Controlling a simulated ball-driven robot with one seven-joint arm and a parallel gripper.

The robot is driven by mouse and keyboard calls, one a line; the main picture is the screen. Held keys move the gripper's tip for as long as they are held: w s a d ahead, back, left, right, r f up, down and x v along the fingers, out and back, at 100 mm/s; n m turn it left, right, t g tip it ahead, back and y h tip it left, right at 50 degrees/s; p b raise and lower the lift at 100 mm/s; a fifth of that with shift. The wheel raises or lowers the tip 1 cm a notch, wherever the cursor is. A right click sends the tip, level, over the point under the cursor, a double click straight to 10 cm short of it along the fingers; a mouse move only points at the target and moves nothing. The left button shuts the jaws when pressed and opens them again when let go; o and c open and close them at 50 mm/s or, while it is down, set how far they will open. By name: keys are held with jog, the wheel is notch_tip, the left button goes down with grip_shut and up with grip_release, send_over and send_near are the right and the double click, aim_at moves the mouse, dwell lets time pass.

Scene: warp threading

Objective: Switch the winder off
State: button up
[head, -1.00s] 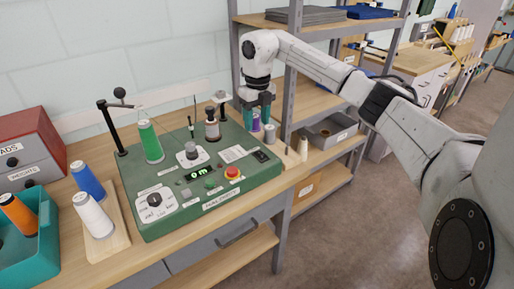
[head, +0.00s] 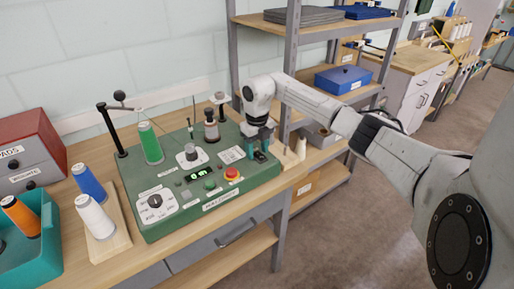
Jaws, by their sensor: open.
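The winder (head: 190,222) is a green sloped machine on the wooden bench, with a green thread cone (head: 150,143) on it. Its small display (head: 199,175) is lit with green digits. A black switch (head: 260,157) sits at the panel's right edge, beside a white label.
Blue and white cones stand on a board (head: 122,236) at left, by a teal bin (head: 52,258) with an orange cone. Metal shelves with a blue box (head: 343,79) stand right of the winder.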

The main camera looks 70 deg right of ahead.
grip_shut()
dwell(0.4)
jog(key=shift+s, duration=0.1)
jog(key=shift+r+t+h, duration=0.1)
jog(key=shift+t+h, duration=0.2)
jog(key=shift+t, duration=0.1)
jog(key=shift+s+a+t+h+b, duration=0.1)
jog(key=shift+s+t+h+b, duration=0.15)
jog(key=shift+t+h+b, duration=0.4)
jog(key=shift+a+r+t, duration=0.1)
jog(key=shift+t, duration=0.25)
grip_release()
